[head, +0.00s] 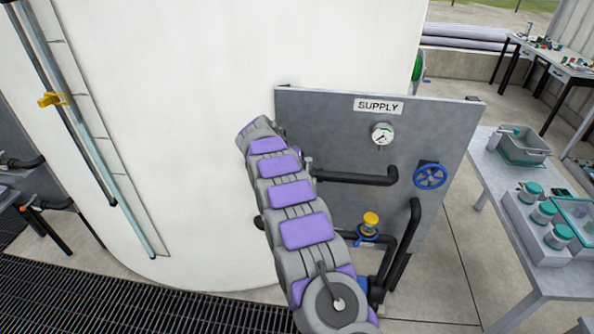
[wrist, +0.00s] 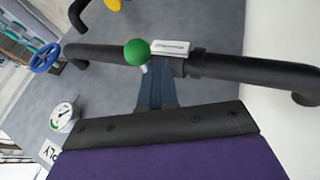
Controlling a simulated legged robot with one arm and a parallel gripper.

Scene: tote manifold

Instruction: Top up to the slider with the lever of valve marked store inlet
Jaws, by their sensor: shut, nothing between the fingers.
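In the wrist view, a lever with a green ball knob (wrist: 137,52) stands on a black pipe. A white label (wrist: 170,47) is beside it on the pipe, its text too small to read. My gripper (wrist: 154,78) is shut and empty, its fingertips just below the green knob in the picture. I cannot tell whether they touch it. In the head view my arm hides the gripper and this lever.
The grey SUPPLY panel (head: 445,130) carries a dial (head: 382,134), a blue handwheel (head: 430,176), black pipes (head: 355,178) and a yellow-topped fitting (head: 370,223). A table (head: 520,270) with teal-lidded jars stands at the right. The white tank (head: 200,120) stands close beside my arm.

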